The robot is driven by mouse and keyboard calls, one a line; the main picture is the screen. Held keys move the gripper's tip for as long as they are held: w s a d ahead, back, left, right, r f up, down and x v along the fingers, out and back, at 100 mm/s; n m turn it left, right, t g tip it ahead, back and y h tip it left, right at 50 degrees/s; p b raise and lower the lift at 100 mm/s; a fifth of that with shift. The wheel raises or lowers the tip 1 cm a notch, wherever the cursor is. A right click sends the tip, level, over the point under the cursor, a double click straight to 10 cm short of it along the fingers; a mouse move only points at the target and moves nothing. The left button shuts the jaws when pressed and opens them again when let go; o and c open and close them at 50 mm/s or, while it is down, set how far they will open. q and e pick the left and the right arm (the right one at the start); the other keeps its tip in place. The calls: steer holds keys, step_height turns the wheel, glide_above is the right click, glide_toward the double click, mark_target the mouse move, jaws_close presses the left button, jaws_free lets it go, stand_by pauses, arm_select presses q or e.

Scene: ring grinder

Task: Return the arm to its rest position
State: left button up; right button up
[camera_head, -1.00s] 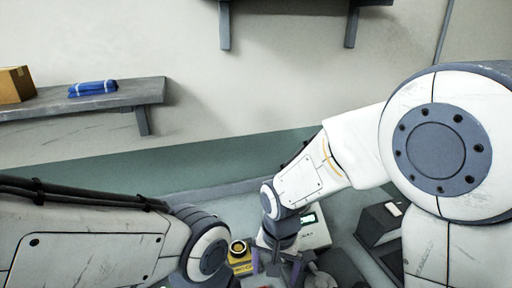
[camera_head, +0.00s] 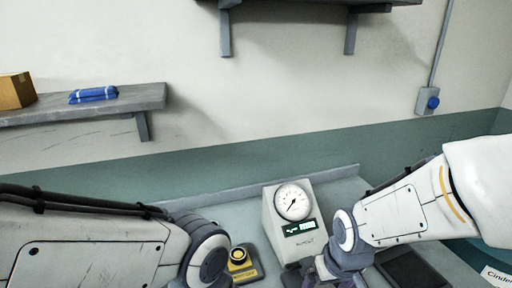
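My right arm (camera_head: 405,212) comes in from the right, low over the bench, with its wrist (camera_head: 346,240) in front of the gauge's right side. My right gripper (camera_head: 322,272) is only partly in view at the bottom edge, and its fingertips cannot be made out. My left arm (camera_head: 85,245) lies across the lower left. Its wrist (camera_head: 205,255) reaches the bottom edge, and the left gripper is out of the frame.
A grey gauge box (camera_head: 276,222) with a round dial and green display stands on the bench (camera_head: 235,213). A yellow-and-black piece (camera_head: 243,268) sits left of it, a dark flat pad (camera_head: 412,270) right. A wall shelf (camera_head: 150,95) holds a carton (camera_head: 16,90) and blue packet (camera_head: 93,94).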

steer(key=s+a+r+n+g, duration=0.1)
steer(key=s+a+r+n, duration=0.1)
steer(key=s+a, duration=0.3)
steer(key=s+a+r+n+g, duration=0.1)
steer(key=s+a+r+n, duration=0.1)
steer(key=s, duration=0.4)
steer(key=a+n, duration=0.1)
steer(key=a, duration=0.1)
steer(key=shift+s+a+r+n+y, duration=0.3)
steer(key=shift+s+a, duration=0.05)
steer(key=shift+s, duration=0.05)
